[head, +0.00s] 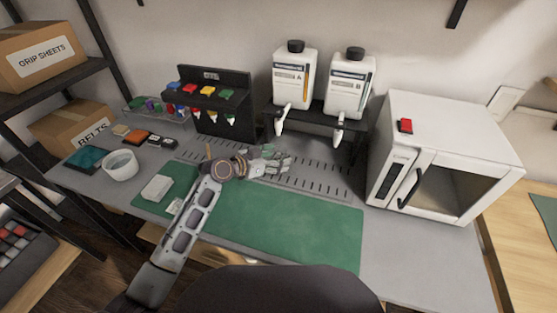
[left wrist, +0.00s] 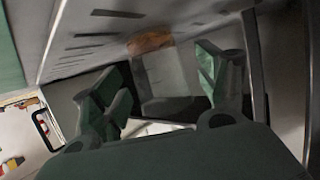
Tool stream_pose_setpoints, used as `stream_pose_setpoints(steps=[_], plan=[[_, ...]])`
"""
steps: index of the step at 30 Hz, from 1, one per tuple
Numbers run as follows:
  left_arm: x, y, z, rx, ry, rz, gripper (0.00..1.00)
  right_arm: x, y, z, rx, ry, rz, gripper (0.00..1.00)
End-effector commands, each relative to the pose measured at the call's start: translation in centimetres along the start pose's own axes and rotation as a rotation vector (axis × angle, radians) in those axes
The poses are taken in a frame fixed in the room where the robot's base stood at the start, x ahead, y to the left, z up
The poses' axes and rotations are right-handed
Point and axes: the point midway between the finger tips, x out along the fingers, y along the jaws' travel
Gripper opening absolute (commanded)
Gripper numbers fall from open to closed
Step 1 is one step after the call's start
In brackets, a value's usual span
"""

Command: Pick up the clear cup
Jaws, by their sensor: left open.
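A see-through, cup-like shape (left wrist: 165,78) with an orange-brown end shows between my fingers in the left wrist view; I take it for the clear cup. In the head view I cannot make it out clearly near the hand. My left gripper (head: 279,161) is over the slotted grey strip, in front of the dispensers. In the left wrist view its green-padded fingers (left wrist: 160,72) are spread, one on each side of the clear shape. I cannot tell whether they touch it. My right gripper is not in view.
Bottle dispensers A (head: 293,75) and B (head: 349,84) stand behind the gripper. A dark rack (head: 240,80) is to their left and a white oven (head: 400,150) to their right. A white round container (head: 120,165) stands at left. The green mat (head: 300,225) is mostly clear.

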Motion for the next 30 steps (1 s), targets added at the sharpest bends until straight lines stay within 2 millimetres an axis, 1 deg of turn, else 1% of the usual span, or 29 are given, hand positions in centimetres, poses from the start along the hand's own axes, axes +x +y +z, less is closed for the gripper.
stream_pose_setpoints(steps=[3,6,20,21,30], plan=[[0.88,0.02,0.04,-0.001,0.0,0.0,0.73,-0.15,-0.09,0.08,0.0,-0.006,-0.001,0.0],[1.22,0.0,0.05,0.0,-0.001,-0.001,0.73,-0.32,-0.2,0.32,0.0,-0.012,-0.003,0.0],[1.26,-0.01,0.06,0.0,-0.001,-0.001,0.73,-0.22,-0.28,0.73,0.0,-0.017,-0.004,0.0],[1.26,-0.01,0.06,0.0,-0.001,-0.001,0.72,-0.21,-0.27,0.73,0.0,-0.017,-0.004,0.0],[1.26,-0.01,0.07,0.0,-0.001,-0.001,0.34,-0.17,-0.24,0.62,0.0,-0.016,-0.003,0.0]])
